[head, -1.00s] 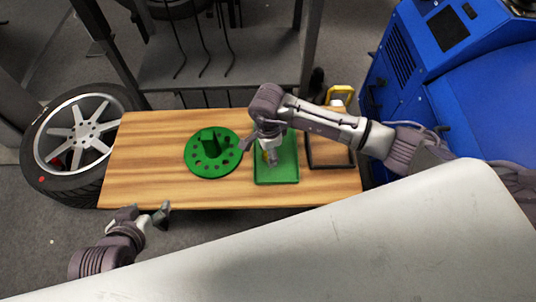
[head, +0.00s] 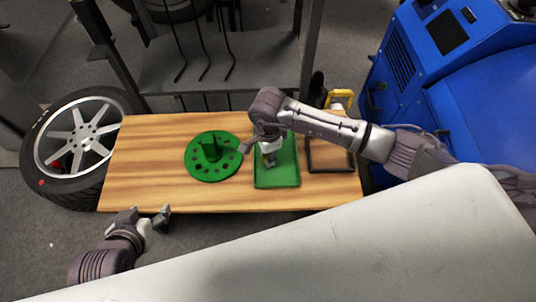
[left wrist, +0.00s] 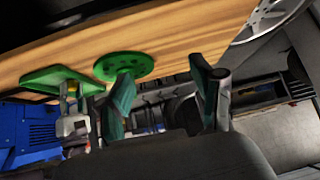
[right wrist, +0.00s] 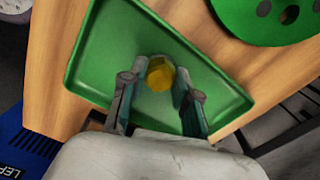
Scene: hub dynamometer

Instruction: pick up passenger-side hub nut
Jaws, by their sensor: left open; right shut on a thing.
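The hub nut, a yellow hex nut (right wrist: 160,73), is between the fingers of my right gripper (right wrist: 156,92) in the right wrist view. The right gripper is shut on it, over the green tray (right wrist: 100,50). The gap between nut and tray floor cannot be judged. In the head view my right gripper (head: 268,155) points down over the left part of the green tray (head: 278,182), and the nut is mostly hidden. My left gripper (head: 150,219) is open and empty off the table's front left edge. Its spread fingers show in the left wrist view (left wrist: 165,85).
A round green holder (head: 212,170) with holes and an upright block stands left of the tray. A dark-framed tray (head: 330,155) is to its right. The wooden table (head: 140,165) is clear at its left. A wheel (head: 75,145) leans beyond the left end. A blue machine (head: 440,90) stands right.

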